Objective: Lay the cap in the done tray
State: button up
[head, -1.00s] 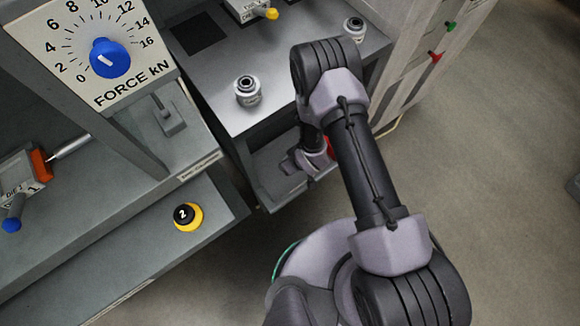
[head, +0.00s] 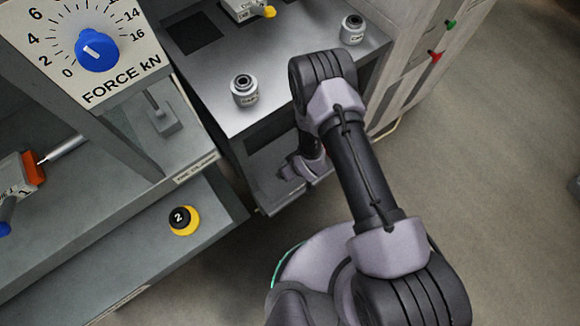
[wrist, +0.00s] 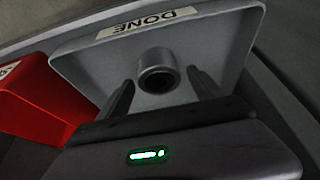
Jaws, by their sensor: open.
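The cap, a short grey cylinder with a dark round opening (wrist: 156,62), is in the grey tray labelled DONE (wrist: 215,45) in the wrist view. My gripper (wrist: 160,78) is open, its two dark fingers apart on either side of the cap, with a visible gap to each. Its depth relative to the cap is hard to judge.
A red bin (wrist: 38,95) stands left of the tray. Two grey fittings (head: 244,90) (head: 352,30) stand on the metal bench (head: 215,55).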

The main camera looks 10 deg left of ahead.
jog(key=p+v, duration=0.5)
jog(key=v, duration=0.7)
jog(key=shift+f, duration=0.1)
